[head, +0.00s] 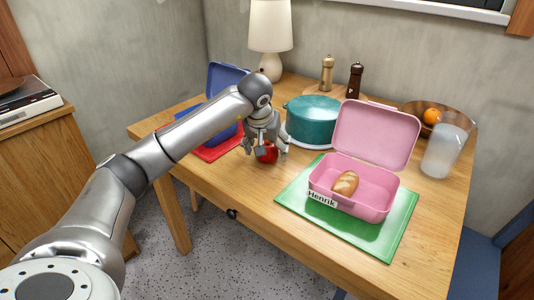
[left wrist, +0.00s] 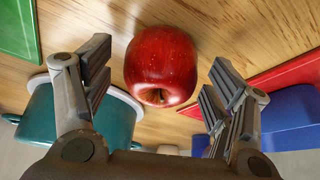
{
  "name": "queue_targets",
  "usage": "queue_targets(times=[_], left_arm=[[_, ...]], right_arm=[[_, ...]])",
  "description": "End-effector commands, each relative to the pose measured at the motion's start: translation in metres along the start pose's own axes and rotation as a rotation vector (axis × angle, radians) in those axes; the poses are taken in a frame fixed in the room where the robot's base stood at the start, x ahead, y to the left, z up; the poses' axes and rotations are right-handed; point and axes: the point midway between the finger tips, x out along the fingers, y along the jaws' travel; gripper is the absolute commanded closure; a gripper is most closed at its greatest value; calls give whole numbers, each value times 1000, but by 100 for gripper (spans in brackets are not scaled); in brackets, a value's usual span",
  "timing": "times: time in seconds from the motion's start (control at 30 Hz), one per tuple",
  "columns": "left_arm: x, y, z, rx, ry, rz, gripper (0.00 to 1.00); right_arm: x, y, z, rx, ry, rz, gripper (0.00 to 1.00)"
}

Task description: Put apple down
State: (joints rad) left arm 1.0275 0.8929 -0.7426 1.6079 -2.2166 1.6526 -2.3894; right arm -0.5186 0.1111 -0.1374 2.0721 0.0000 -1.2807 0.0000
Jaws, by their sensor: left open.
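A red apple (head: 268,155) rests on the wooden table (head: 255,185), between the red mat and the green mat. In the left wrist view the apple (left wrist: 161,65) appears whole, with clear gaps to the fingers on both sides. My left gripper (head: 266,150) is open around the apple, its fingers pointing down. It also shows open in the left wrist view (left wrist: 160,90). In the head view the fingers hide part of the apple. My right gripper is in neither view.
A pink lunchbox (head: 376,205) labelled "Henrik" holds a bread roll (head: 345,183) on a green mat (head: 390,245). A teal pot (head: 313,120) stands behind. A blue lunchbox (head: 226,78) is on a red mat (head: 210,153). A glass (head: 443,152) and fruit bowl (head: 412,108) stand right.

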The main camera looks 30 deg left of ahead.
Motion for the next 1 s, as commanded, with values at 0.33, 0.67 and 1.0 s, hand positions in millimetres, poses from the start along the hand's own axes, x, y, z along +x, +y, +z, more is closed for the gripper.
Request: queue_targets(times=[0.33, 0.67, 1.0], left_arm=[[2, 0, -1, 0, 2, 0, 33], [1, 0, -1, -1, 3, 1, 75], [-4, 0, -4, -1, 4, 1, 75]], right_arm=[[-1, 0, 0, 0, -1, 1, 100], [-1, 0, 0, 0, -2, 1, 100], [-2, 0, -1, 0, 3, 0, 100]])
